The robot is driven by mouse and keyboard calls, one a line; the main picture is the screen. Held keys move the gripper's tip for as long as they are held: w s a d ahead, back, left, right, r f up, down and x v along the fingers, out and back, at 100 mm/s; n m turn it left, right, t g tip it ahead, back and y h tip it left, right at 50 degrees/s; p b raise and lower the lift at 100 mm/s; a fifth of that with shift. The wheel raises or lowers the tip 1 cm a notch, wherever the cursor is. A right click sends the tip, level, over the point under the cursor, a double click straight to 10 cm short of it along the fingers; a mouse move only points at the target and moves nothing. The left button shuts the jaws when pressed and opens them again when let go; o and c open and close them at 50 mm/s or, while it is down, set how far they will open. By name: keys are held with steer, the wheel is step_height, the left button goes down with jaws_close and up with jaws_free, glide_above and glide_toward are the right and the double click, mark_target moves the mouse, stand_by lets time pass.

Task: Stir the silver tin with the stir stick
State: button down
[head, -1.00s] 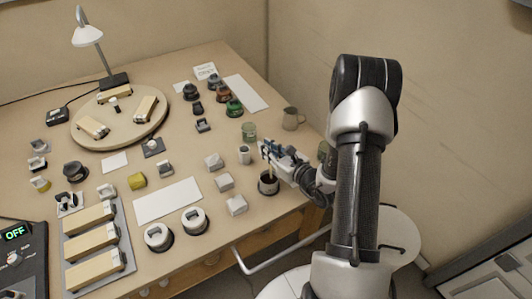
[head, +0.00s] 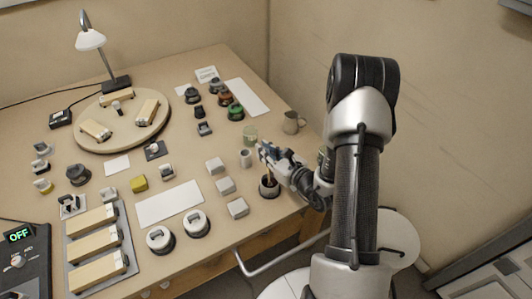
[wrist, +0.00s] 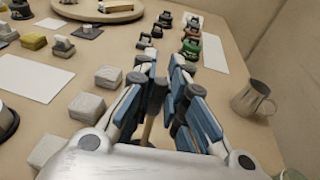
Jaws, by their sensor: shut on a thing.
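The silver tin (head: 269,190) stands near the front right edge of the bench, with a dark inside. The stir stick (head: 268,174) is light brown and its lower end reaches down into the tin's mouth. My gripper (head: 264,152) is above the tin, shut on the upper part of the stick. In the wrist view, a short piece of the stick (wrist: 147,128) shows between the fingers of my gripper (wrist: 163,68). The tin is hidden there behind the gripper, and I cannot see the stick's lower tip.
A metal mug (head: 292,122) stands at the right edge. Several pale blocks (head: 226,186) lie left of the tin. A white sheet (head: 170,203) lies clear farther left.

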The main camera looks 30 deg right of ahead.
steer(key=shift+w+r+p, duration=0.25)
steer(key=shift+r+p, duration=0.45)
steer(key=shift+r, duration=0.45)
steer(key=shift+w+r+p, duration=0.2)
steer(key=shift+r+p, duration=0.5)
steer(key=shift+r, duration=0.4)
steer(key=shift+r, duration=0.1)
